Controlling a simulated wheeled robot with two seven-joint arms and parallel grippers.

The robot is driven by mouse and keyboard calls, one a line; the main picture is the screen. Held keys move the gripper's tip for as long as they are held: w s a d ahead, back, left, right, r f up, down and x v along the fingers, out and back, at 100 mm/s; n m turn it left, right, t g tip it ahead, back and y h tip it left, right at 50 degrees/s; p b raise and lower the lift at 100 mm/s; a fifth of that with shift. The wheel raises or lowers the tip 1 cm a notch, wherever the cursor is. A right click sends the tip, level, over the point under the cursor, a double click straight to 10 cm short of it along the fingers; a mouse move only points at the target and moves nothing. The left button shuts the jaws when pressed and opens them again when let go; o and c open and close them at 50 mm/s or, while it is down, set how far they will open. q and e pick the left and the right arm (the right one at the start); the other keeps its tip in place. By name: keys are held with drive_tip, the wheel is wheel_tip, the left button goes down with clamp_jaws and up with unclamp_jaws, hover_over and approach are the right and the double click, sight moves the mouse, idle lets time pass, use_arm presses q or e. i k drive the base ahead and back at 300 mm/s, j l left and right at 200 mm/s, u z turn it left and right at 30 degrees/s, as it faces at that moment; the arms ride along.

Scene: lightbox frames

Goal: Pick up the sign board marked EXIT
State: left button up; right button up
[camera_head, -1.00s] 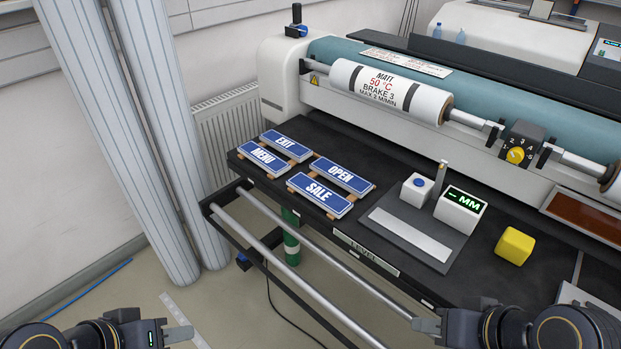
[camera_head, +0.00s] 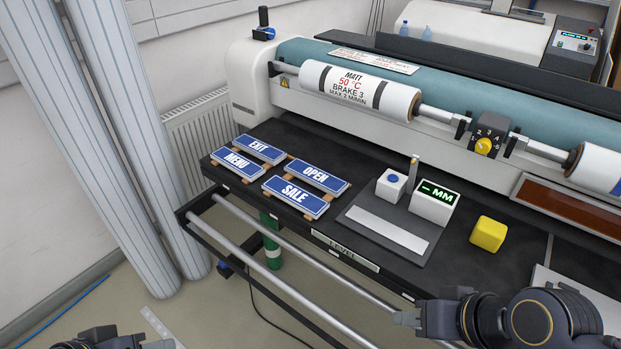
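The blue EXIT sign board (camera_head: 260,149) lies at the back left of a group on the black machine bed, with its white lettering facing up. The MENU board (camera_head: 238,165) lies in front of it, the OPEN board (camera_head: 318,177) to its right and the SALE board (camera_head: 296,196) at the front right. The boards rest on small wooden strips. My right gripper (camera_head: 400,318) is at the bottom, in front of the bed and well away from the boards. My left gripper (camera_head: 165,344) shows only in part at the bottom edge. Neither gripper touches a board; their finger gaps are unclear.
A gauge with a green MM display (camera_head: 433,202) stands right of the boards, and a yellow block (camera_head: 487,234) lies farther right. The white MATT roller (camera_head: 360,88) runs behind. Metal rails (camera_head: 300,278) run along the bed's front. White columns (camera_head: 130,140) stand at left.

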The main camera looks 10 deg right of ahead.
sight(268, 153)
drive_tip(key=i+j+u, duration=0.25)
drive_tip(key=i+u, duration=0.7)
drive_tip(key=i, duration=0.3)
